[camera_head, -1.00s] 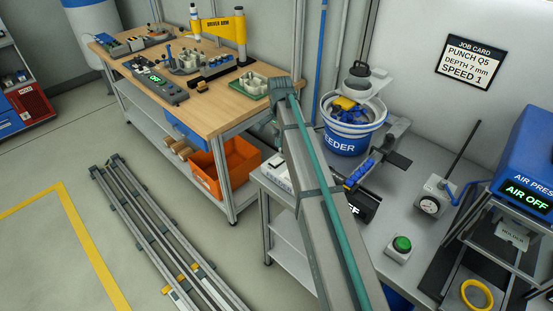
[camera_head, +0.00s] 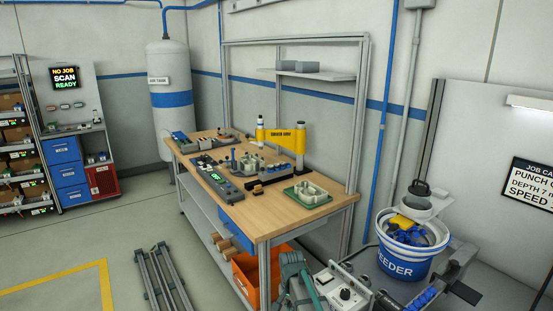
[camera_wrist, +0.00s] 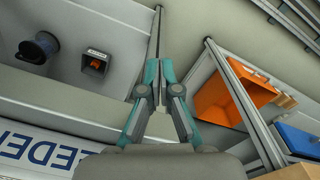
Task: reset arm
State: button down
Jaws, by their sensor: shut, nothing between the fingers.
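My gripper (camera_wrist: 161,72) shows in the wrist view with its two grey and teal fingers together and nothing between them. It points down into the gap between the grey unit with the feeder lettering on the left and the workbench frame on the right. In the head view only part of my arm (camera_head: 294,275) shows at the bottom centre, in front of the workbench (camera_head: 235,218); the fingertips cannot be made out there.
An orange bin (camera_wrist: 219,96) sits under the bench, close right of my gripper; it also shows in the head view (camera_head: 246,275). The feeder bucket (camera_head: 405,262) stands at right. Metal rails (camera_head: 163,280) lie on the floor. Open floor is at left.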

jog(key=s+d+f+n+g, duration=0.2)
jog(key=s+d+f, duration=0.3)
jog(key=s+f, duration=0.7)
jog(key=s+d+f+n+g, duration=0.1)
jog(key=s+f, duration=0.3)
jog(key=s, duration=0.8)
jog(key=s+d+f+n+g, duration=0.1)
jog(key=s+f, duration=0.4)
jog(key=s, duration=0.8)
jog(key=s+d+f+n+g+b, duration=0.1)
jog(key=s+d+f, duration=0.4)
jog(key=s, duration=0.7)
jog(key=shift+s+f+n+g, duration=0.15)
jog(key=shift+n+g, duration=0.25)
jog(key=shift+g, duration=0.5)
jog(key=shift+d, duration=0.1)
